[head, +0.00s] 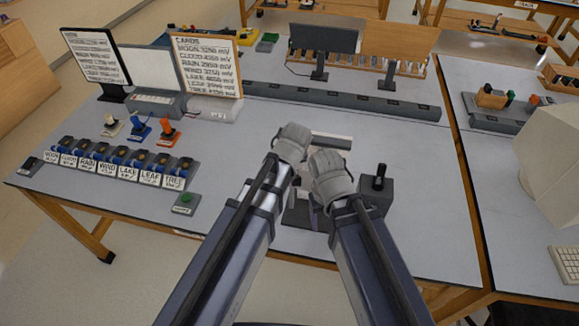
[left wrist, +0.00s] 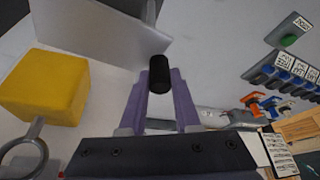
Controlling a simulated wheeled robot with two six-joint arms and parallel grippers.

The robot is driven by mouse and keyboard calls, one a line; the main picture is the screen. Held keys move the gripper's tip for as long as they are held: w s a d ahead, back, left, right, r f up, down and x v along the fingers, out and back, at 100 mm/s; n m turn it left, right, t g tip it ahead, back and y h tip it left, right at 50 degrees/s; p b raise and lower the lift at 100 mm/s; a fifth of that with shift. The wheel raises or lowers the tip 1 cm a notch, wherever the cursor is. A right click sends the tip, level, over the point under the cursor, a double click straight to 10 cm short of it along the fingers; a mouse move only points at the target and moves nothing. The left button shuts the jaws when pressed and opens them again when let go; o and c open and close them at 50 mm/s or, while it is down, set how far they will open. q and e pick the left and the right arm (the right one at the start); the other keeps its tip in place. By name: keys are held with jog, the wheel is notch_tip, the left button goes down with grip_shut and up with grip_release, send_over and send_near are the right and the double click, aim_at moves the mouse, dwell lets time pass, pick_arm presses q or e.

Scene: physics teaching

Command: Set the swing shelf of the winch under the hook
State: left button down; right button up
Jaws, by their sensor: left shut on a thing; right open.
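In the left wrist view, the purple fingers of my left gripper (left wrist: 160,85) are closed around a black upright knob (left wrist: 159,72). A light grey plate (left wrist: 98,30), which may be the swing shelf, is beside the knob. A yellow block (left wrist: 45,86) stands left of it, with a grey metal ring (left wrist: 24,150) near its lower side. In the head view, my right gripper (head: 321,200) is open; its wrist hides much of the winch. A grey top part (head: 332,141) shows behind the wrists.
A dark box with a black lever (head: 379,171) stands just right of my right wrist. A row of labelled switches (head: 122,165) and a green button (head: 186,198) are at the left. A long grey rail (head: 345,103) crosses the back. The table right of the box is clear.

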pick_arm(q)
jog(key=shift+s+n+y, duration=0.1)
jog(key=shift+n+y, duration=0.2)
jog(key=shift+n, duration=0.5)
jog(key=c, duration=0.6)
grip_release()
jog(key=shift+r, duration=0.1)
